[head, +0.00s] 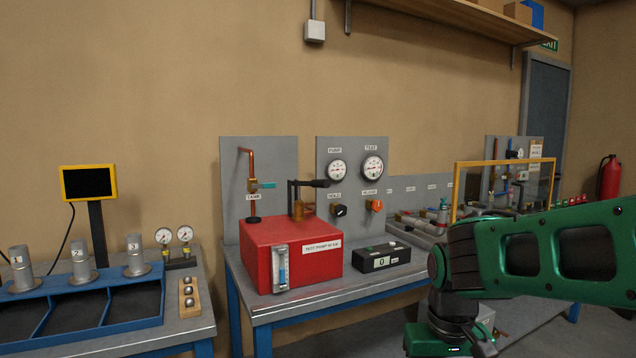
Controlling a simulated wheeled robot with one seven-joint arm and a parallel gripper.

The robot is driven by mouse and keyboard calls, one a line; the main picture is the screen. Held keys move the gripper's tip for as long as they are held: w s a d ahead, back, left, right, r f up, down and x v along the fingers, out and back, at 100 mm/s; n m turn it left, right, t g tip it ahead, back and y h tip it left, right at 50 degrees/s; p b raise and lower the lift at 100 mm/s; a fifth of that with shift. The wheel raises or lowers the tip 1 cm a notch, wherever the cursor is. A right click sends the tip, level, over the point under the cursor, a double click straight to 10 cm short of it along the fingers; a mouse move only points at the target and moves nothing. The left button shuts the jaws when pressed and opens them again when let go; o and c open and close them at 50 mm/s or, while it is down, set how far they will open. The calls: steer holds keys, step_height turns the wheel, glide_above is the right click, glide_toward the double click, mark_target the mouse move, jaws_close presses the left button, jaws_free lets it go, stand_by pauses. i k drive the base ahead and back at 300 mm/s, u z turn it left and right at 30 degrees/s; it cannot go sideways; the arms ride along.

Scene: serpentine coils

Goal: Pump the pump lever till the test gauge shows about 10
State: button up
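The pump lever (313,183) is a dark handle at the top of a brass pump (300,207), and lies about level, pointing right. The pump stands on a red box (270,262) on the grey bench. The test gauge (373,167) is a round white dial on the grey panel behind, under a TEST label. Its needle is too small to read. The pump gauge (336,170) is left of it. My green arm comes in from the right and bends down at the lower right, in front of the bench. My gripper is outside the picture.
A black knob (339,211) and an orange knob (375,206) sit below the gauges. A black box (382,258) showing 0 stands right of the red box. A copper pipe (251,185) rises at left. A yellow frame (503,190) stands beyond my arm.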

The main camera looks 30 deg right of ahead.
mark_target(318, 183)
steer(key=i, duration=0.85)
